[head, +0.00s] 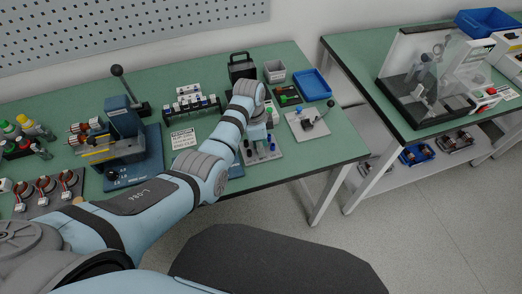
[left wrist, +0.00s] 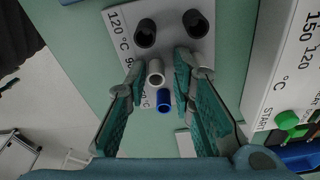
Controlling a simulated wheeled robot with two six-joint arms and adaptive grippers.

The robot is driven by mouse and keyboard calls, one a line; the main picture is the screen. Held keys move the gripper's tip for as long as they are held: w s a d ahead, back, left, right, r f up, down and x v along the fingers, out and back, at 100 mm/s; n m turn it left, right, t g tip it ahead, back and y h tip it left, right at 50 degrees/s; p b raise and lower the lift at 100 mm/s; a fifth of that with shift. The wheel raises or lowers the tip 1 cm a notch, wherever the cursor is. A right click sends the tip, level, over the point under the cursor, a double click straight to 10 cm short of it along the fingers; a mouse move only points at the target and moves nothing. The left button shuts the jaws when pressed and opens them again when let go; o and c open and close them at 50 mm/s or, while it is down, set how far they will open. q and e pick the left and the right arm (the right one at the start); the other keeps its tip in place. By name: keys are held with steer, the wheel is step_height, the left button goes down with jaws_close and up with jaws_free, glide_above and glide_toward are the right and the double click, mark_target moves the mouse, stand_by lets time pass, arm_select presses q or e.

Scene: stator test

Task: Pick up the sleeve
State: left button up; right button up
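A grey sleeve (left wrist: 155,74) stands in the left wrist view, with a blue-rimmed sleeve (left wrist: 164,101) close beside it. They are at a light plate (left wrist: 120,18) marked 120 °C and 90 °C, which also holds two dark round pieces (left wrist: 145,33). My left gripper (left wrist: 160,68) is open, its green-padded fingers on either side of the grey sleeve with visible gaps. In the head view my left gripper (head: 257,132) points down over the plate (head: 263,158) and partly hides it. My right gripper is not in view.
A white device (left wrist: 283,65) with temperature labels and a green START button stands right of the plate. A blue tray (head: 314,85), a grey bin (head: 274,71) and a black box (head: 242,66) stand behind. A blue press (head: 125,125) is at left. The bench front edge is near.

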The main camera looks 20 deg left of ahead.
arm_select(q)
steer(key=shift+s+r, duration=0.15)
steer(key=shift+s, duration=0.1)
steer(key=shift+c, duration=0.6)
steer(key=c, duration=0.3)
steer(key=shift+c, duration=0.2)
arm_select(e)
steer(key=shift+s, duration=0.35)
arm_select(q)
steer(key=shift+w+r, duration=0.1)
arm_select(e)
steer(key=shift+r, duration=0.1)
arm_select(q)
steer(key=shift+r, duration=0.3)
step_height(320, 180, up, 19)
steer(key=p, duration=0.8)
steer(key=shift+r, duration=0.15)
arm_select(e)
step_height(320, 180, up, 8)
